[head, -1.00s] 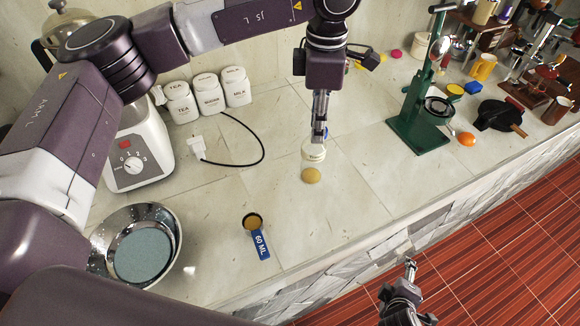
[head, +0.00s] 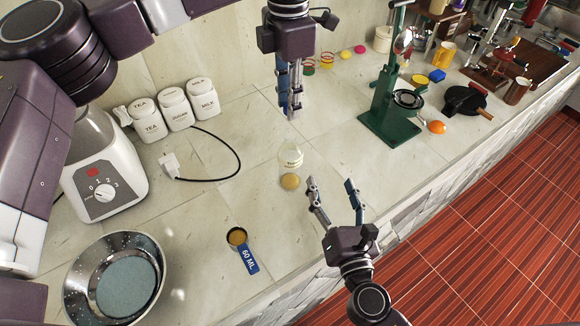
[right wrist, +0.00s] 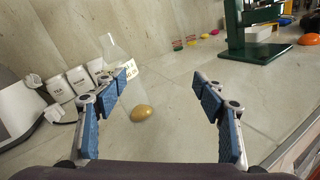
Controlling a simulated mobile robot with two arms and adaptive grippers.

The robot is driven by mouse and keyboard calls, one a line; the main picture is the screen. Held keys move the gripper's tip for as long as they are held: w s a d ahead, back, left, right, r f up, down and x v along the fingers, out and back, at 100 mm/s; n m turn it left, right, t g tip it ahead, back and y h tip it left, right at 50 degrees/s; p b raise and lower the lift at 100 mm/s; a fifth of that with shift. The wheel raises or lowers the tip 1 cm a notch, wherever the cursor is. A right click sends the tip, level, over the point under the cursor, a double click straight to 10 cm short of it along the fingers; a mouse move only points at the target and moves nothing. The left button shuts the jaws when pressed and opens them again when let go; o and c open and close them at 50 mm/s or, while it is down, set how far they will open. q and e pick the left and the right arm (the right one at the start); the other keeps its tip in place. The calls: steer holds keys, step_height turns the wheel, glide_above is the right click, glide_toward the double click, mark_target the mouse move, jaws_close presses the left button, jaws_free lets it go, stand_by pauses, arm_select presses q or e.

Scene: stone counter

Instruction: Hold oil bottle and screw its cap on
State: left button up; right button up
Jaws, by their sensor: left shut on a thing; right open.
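The oil bottle (head: 291,158) is clear with a pale label and yellow oil at its base. It stands on the counter; the right wrist view also shows its clear body and label (right wrist: 129,70). My left gripper (head: 291,114) is above and behind the bottle, apart from it. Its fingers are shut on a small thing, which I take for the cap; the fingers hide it. My right gripper (head: 336,190) is open and empty, close to the right and front of the bottle. Its two fingers (right wrist: 165,88) spread wide in the right wrist view.
A green press (head: 392,120) stands to the right. A measuring scoop (head: 238,238), steel bowl (head: 75,292) and white appliance (head: 105,185) are at left. White canisters (head: 174,108) and a black cable (head: 238,160) lie behind. The counter around the bottle is clear.

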arm_select(q)
steer(key=shift+a, duration=0.15)
arm_select(e)
steer(key=a+n+y, duration=0.1)
steer(key=n, duration=0.1)
steer(key=s+a+f+n+y, duration=0.1)
steer(key=a+n, duration=0.1)
steer(key=a+n+y, duration=0.1)
steer(key=a, duration=0.1)
steer(key=shift+s+f+n+g, duration=0.15)
steer(key=shift+n+g, duration=0.25)
steer(key=shift+s+a+f+n, duration=0.15)
steer(key=shift+a+n, duration=0.1)
steer(key=shift+n, duration=0.15)
steer(key=x, duration=1.2)
jaws_close()
arm_select(q)
glide_above(288, 136)
steer(key=shift+f, duration=2.5)
